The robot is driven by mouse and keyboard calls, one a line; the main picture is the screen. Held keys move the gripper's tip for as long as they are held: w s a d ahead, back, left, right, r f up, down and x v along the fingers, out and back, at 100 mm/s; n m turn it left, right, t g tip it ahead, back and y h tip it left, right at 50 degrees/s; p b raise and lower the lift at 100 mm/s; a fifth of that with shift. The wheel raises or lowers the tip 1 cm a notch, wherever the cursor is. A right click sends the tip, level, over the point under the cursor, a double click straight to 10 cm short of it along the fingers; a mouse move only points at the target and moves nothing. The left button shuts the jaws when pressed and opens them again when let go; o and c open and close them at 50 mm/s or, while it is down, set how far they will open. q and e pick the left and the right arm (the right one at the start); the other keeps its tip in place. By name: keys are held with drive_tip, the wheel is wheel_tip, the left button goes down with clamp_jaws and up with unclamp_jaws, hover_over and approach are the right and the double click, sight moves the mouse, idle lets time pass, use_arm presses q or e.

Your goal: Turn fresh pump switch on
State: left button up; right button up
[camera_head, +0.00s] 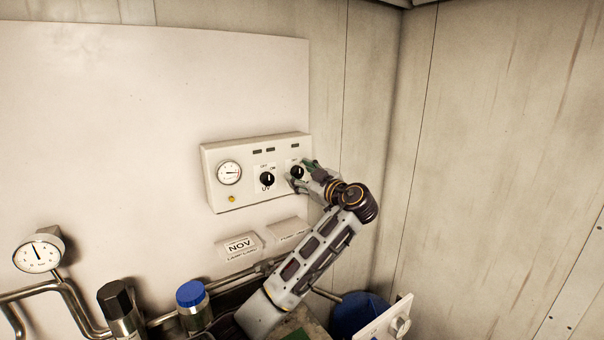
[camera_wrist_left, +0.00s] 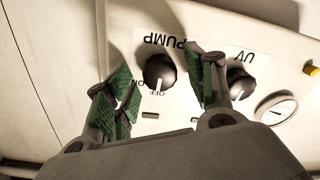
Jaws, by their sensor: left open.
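The white control panel (camera_head: 240,197) is mounted on the wall. Its black pump knob (camera_head: 297,171) is at the right end, partly covered by my left gripper (camera_head: 305,180) in the head view. In the left wrist view, upside down, the pump knob (camera_wrist_left: 159,71) sits under the PUMP label, its white mark toward OFF. My left gripper (camera_wrist_left: 163,88) is open, with green-padded fingers on either side of the knob; I cannot tell whether they touch it. The black UV knob (camera_head: 267,179) is beside it, and also shows in the left wrist view (camera_wrist_left: 238,84). My right gripper is not in view.
A round gauge (camera_head: 229,172) and a yellow button (camera_head: 232,199) are on the panel's left side. Another gauge (camera_head: 38,254), pipes and a blue-capped canister (camera_head: 192,296) stand lower left. The right wall is bare.

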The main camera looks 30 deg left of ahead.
use_arm(q)
drive_tip(key=c, duration=1.1)
drive_tip(key=shift+o, duration=0.2)
